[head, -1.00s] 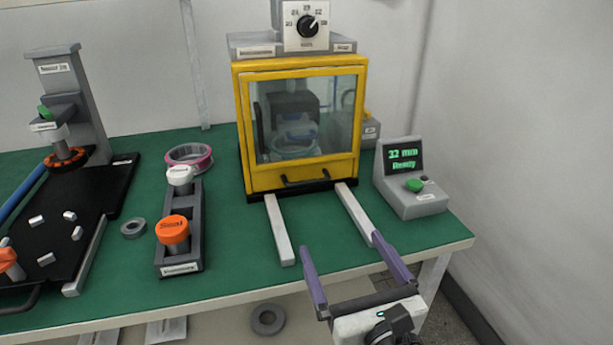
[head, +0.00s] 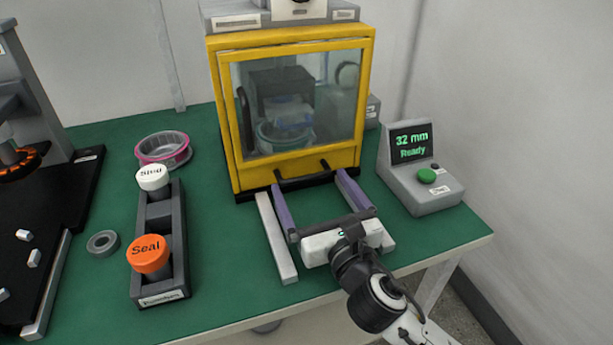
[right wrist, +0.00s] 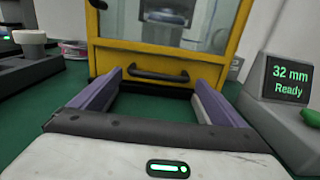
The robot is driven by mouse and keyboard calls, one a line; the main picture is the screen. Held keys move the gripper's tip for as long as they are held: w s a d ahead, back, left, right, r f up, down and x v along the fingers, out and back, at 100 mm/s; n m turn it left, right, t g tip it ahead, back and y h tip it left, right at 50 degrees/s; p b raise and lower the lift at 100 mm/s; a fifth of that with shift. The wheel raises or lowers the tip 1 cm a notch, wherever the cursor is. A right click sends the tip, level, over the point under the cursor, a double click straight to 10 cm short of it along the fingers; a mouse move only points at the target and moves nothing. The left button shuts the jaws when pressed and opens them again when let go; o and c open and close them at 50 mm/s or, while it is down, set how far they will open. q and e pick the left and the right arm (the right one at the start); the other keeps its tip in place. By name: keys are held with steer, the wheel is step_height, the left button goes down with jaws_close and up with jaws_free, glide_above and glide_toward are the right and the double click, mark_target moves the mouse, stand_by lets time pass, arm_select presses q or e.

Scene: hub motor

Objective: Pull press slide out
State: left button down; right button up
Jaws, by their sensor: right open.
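The press (head: 220,110) is a yellow-framed cabinet with a clear front panel; a round pot-like part (head: 285,138) shows inside. A dark bar handle (head: 303,175) sits low on its front, also visible in the right wrist view (right wrist: 158,77). Two pale rails (head: 277,240) reach forward from its base; my gripper partly hides the right one. My right gripper (head: 308,181) is open and empty, its purple fingers pointing at the press front. In the right wrist view the handle shows between the fingertips; I cannot tell whether they touch it. My left gripper is out of view.
A control box (head: 420,175) reading "32 mm Ready" with a green button stands close right of my gripper. To the left are a dark holder (head: 163,240) with white and orange "Seal" knobs, a grey ring (head: 102,243) and a pink tape roll (head: 164,150).

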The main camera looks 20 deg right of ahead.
mark_target(307, 175)
steer(key=w, duration=0.3)
steer(key=shift+w+a, duration=0.1)
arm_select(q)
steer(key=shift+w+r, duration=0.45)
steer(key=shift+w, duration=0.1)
arm_select(e)
steer(key=shift+w, duration=0.2)
